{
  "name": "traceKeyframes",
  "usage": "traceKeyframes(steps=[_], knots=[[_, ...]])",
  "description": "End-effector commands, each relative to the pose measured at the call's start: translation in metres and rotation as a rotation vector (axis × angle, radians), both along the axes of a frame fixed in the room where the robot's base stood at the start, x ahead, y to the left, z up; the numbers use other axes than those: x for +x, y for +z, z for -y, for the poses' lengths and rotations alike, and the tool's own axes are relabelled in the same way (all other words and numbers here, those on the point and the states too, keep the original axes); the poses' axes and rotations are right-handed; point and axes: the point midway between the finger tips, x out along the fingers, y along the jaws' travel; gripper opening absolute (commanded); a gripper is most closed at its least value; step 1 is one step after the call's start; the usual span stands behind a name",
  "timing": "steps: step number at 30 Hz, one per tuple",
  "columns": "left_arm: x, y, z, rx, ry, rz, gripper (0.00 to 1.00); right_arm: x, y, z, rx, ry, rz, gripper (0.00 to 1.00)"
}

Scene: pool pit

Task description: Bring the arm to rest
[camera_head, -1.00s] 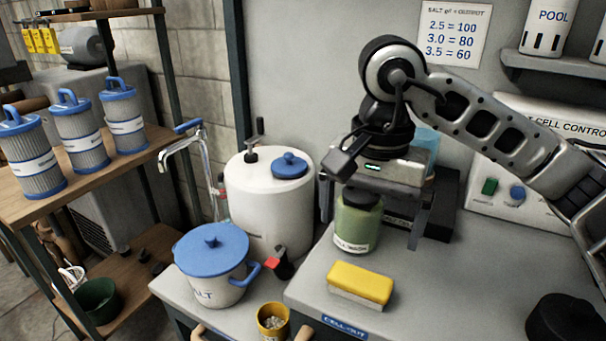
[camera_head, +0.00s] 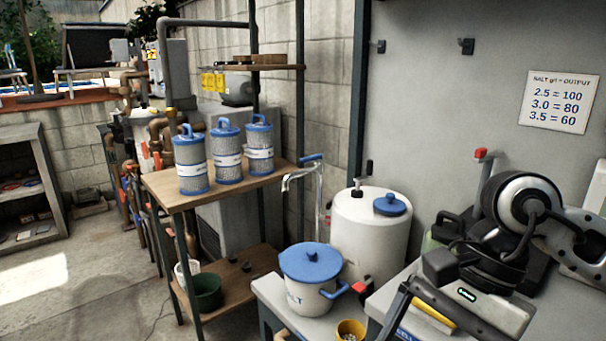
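My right arm comes in from the right edge with its round wrist joint (camera_head: 525,205). My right gripper (camera_head: 448,322) hangs at the lower right, over the grey worktop. One finger shows at the left end of its body, clear of the middle; the other finger and the tips run out of the frame. I see nothing held in it. A yellow sponge (camera_head: 435,314) shows behind and below it, partly covered. A greenish object (camera_head: 430,243) is mostly hidden behind the wrist. My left gripper is not in view.
A white salt pot (camera_head: 308,298) with a blue lid and a yellow cup (camera_head: 350,330) stand left of the gripper. A white tank (camera_head: 366,235) stands behind. Blue-capped filters (camera_head: 227,160) stand on a wooden shelf (camera_head: 165,187). Floor at the left is clear.

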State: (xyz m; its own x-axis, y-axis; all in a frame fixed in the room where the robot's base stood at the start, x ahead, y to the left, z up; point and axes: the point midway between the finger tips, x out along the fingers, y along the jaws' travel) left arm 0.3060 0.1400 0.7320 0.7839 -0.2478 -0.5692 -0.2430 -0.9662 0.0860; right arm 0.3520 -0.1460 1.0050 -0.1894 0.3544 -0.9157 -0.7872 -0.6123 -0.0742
Motion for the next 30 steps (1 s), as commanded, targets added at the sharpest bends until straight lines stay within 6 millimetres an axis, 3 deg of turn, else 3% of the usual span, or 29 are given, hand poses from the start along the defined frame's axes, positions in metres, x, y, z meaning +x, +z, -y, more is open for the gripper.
traceKeyframes(steps=[3, 7, 10, 12, 15, 17, 20, 22, 23, 26, 30], knots=[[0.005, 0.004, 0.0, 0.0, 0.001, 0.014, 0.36, -0.02, -0.006, -0.04, 0.184, -0.042, -0.142, 1.0], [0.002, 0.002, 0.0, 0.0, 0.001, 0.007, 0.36, -0.043, 0.003, -0.089, 0.441, -0.142, -0.385, 1.0], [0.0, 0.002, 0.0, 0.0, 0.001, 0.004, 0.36, -0.055, 0.026, -0.125, 0.687, -0.289, -0.682, 1.0], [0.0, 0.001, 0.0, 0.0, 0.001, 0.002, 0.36, -0.051, 0.047, -0.141, 0.866, -0.434, -0.948, 1.0], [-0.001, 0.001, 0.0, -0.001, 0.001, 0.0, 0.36, -0.024, 0.066, -0.144, 1.083, -0.676, -1.362, 1.0], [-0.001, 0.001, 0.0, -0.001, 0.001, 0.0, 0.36, -0.001, 0.064, -0.135, 1.189, -0.837, -1.625, 1.0], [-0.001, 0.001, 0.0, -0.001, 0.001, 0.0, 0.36, 0.039, 0.032, -0.107, 1.325, -1.13, -2.081, 1.0], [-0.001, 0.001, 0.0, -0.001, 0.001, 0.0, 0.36, 0.058, -0.012, -0.083, 1.388, -1.346, -2.407, 1.0], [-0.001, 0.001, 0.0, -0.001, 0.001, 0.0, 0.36, 0.062, -0.033, -0.073, -1.328, 1.353, 2.392, 1.0], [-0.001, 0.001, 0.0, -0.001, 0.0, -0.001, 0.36, 0.058, -0.104, -0.046, -1.023, 1.218, 2.084, 1.0], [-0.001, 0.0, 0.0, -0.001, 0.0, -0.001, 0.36, 0.022, -0.191, -0.021, -0.72, 1.045, 1.724, 1.0]])
